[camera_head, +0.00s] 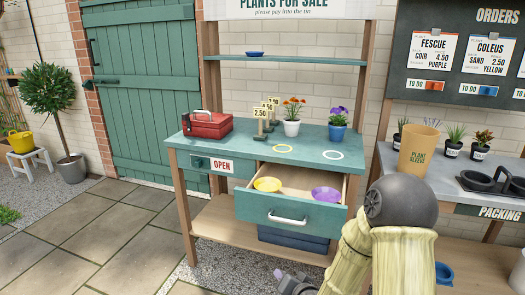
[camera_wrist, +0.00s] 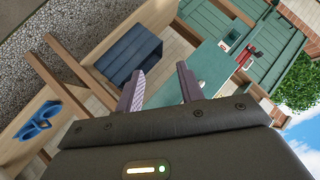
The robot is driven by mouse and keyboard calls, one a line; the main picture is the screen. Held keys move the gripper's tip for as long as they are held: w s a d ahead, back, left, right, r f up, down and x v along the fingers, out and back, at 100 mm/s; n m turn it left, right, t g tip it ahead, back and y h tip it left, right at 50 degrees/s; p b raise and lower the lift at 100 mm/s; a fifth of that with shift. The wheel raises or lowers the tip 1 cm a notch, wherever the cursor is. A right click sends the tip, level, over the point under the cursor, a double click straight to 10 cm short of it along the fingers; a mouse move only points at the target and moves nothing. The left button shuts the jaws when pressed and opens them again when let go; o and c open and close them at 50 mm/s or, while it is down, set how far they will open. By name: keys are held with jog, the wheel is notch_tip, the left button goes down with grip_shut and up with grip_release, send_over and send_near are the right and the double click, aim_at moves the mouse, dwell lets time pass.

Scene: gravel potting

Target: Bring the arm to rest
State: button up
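My gripper (camera_wrist: 163,93) shows in the wrist view with its two fingers apart and nothing between them. In the head view part of my gripper (camera_head: 290,283) shows at the bottom edge, low in front of the sales stand, and my arm rises at the right of it. The stand's teal drawer (camera_head: 265,222) is pulled open, with a yellow dish (camera_head: 268,184) and a purple dish (camera_head: 326,194) in it. My gripper appears apart from the drawer and touches nothing that I can see.
The sales stand (camera_head: 232,146) holds a red cash box (camera_head: 207,125) and two potted flowers. A packing bench (camera_head: 385,160) with a plant sleeve (camera_head: 416,148) stands at the right, close behind my arm. A dark blue crate (camera_head: 293,240) sits on the lower shelf. Paving at the left is clear.

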jog(key=s+d+r+n+g+h, duration=0.25)
jog(key=s+d+g, duration=0.2)
jog(key=s, duration=0.45)
jog(key=s+d+r+n+g+h, duration=0.2)
jog(key=s+d+r+g, duration=0.25)
jog(key=s, duration=0.45)
notch_tip(320, 180, up, 28)
jog(key=p, duration=2.9)
jog(key=shift+a+r, duration=0.25)
jog(key=shift+a, duration=0.05)
jog(key=shift+y, duration=0.25)
jog(key=shift+w, duration=0.1)
